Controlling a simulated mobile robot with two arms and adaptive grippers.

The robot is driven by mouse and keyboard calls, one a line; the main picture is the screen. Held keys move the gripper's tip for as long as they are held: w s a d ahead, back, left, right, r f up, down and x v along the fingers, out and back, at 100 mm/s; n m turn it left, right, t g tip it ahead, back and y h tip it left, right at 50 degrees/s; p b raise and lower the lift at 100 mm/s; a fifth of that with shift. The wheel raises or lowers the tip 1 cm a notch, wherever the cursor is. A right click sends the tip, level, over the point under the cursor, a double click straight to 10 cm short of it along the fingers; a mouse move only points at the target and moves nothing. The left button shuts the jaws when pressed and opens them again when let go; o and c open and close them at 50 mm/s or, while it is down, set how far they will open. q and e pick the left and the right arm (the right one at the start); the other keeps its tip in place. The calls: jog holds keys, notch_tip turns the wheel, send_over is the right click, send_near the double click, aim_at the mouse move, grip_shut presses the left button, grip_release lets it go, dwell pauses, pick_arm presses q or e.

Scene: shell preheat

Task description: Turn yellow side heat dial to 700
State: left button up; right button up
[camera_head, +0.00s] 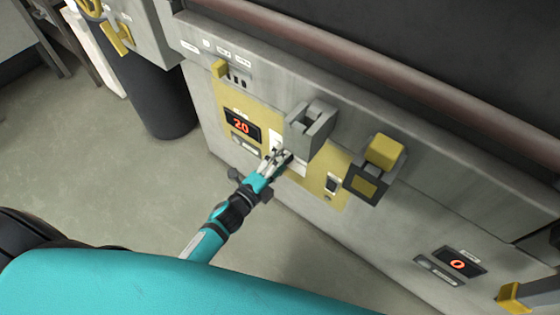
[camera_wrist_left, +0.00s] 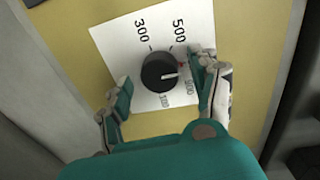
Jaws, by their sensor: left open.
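The pointer aims to the right side of the plate. The marks 300 and 500 are readable; the smaller ones lower down are hard to read. My left gripper (camera_wrist_left: 163,73) is open, with one finger on each side of the knob; I cannot tell whether either touches it. In the head view my left gripper (camera_head: 277,160) hides the knob. The display (camera_head: 241,127) on the yellow panel (camera_head: 262,112) reads 20.
A grey bracket (camera_head: 311,127) juts out just right of my left gripper. A yellow-and-black block (camera_head: 374,170) sticks out farther right. A second display (camera_head: 457,264) reads 0 at lower right. A dark cylinder (camera_head: 160,100) stands left of the machine. The floor at left is open.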

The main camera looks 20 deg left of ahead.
pick_arm(q)
jog(key=f+v, duration=0.1)
jog(key=v, duration=1.1)
jog(key=shift+r, duration=0.45)
jog(key=s+a+f+n+g+y+p, duration=0.1)
jog(key=s+a+f+n+g+y, duration=0.25)
jog(key=f, duration=0.75)
jog(key=s+f+n+g+y+p, duration=0.1)
jog(key=s+f+n+g, duration=0.35)
jog(key=f, duration=0.75)
jog(key=s+f+n+g+p, duration=0.1)
jog(key=s+f+n+g, duration=0.2)
jog(key=s, duration=0.8)
jog(key=s+a+f+n+g+y+p, duration=0.1)
jog(key=s+f+n+g, duration=0.3)
jog(key=s+f+n, duration=0.4)
jog(key=s+f, duration=0.2)
jog(key=s, duration=0.2)
jog(key=shift+s, duration=0.35)
